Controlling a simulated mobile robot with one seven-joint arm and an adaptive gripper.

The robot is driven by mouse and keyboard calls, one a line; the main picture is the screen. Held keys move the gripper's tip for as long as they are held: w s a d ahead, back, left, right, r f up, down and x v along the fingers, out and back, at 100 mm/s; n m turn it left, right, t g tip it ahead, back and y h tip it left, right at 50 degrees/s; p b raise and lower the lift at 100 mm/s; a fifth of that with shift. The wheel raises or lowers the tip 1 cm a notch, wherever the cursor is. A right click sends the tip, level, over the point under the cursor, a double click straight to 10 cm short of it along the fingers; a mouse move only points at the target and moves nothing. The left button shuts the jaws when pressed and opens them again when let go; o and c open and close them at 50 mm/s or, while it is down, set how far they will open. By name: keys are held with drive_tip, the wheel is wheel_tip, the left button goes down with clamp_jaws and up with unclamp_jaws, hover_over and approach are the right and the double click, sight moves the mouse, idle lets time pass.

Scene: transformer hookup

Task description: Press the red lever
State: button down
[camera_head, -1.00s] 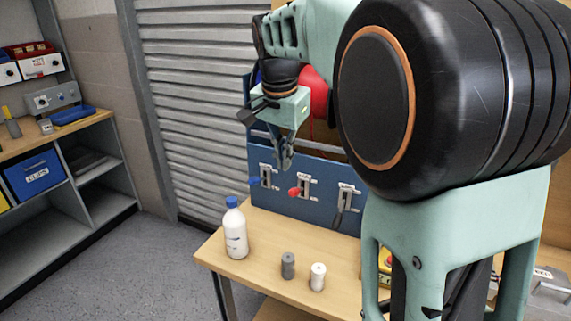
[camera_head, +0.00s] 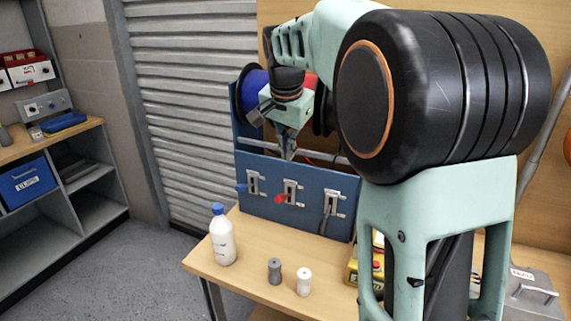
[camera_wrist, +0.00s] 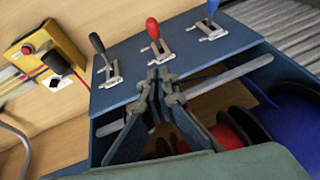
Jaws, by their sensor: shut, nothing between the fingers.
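The red lever (camera_head: 281,199) sticks out from the middle bracket on the front of the blue panel (camera_head: 262,209). In the wrist view its red knob (camera_wrist: 152,28) stands beyond my fingertips. My gripper (camera_head: 289,157) is shut and empty, pointing down just above the panel's top edge, over the red lever's bracket. In the wrist view my gripper (camera_wrist: 158,76) has its fingertips near the base of the red lever's bracket; I cannot tell if they touch it. The blue lever (camera_head: 242,187) is to the left and the black lever (camera_head: 328,222) to the right in the head view.
A white bottle (camera_head: 222,240), a grey cylinder (camera_head: 274,271) and a white cylinder (camera_head: 304,283) stand on the wooden table (camera_head: 245,265) before the panel. A yellow box with a red button (camera_wrist: 45,60) is beside the panel. Cable spools (camera_head: 252,92) hang behind it.

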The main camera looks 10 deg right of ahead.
hover_over(283, 196)
drive_tip(key=d, duration=0.2)
wheel_tip(283, 196, down, 8)
drive_tip(key=f, duration=0.1)
drive_tip(key=shift+w+a+f+b, duration=0.1)
drive_tip(key=shift+a+f+b, duration=0.2)
drive_tip(key=shift+a+f, duration=0.7)
drive_tip(key=shift+f, duration=0.25)
drive_tip(key=shift+s+f+b, duration=0.15)
drive_tip(key=shift+s+b, duration=0.05)
drive_tip(key=shift+b, duration=0.2)
